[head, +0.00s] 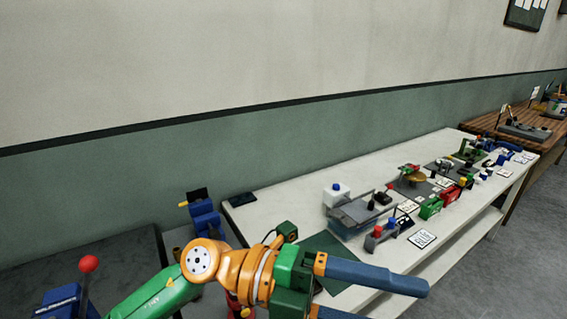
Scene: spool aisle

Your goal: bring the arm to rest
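My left arm, green and orange, comes in from the bottom left. Its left gripper (384,306) has two long blue fingers pointing right, over the near end of the white bench (275,216). The fingers are spread apart with a gap between them, and I see nothing held there. The lower finger is cut off by the bottom edge of the picture. My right gripper is not in view.
A grey machine with a white block (337,194) stands on the bench beyond the gripper. Several small devices and label cards (422,239) line the bench to the right. A wooden table (490,122) follows. A dark surface (90,272) lies at left.

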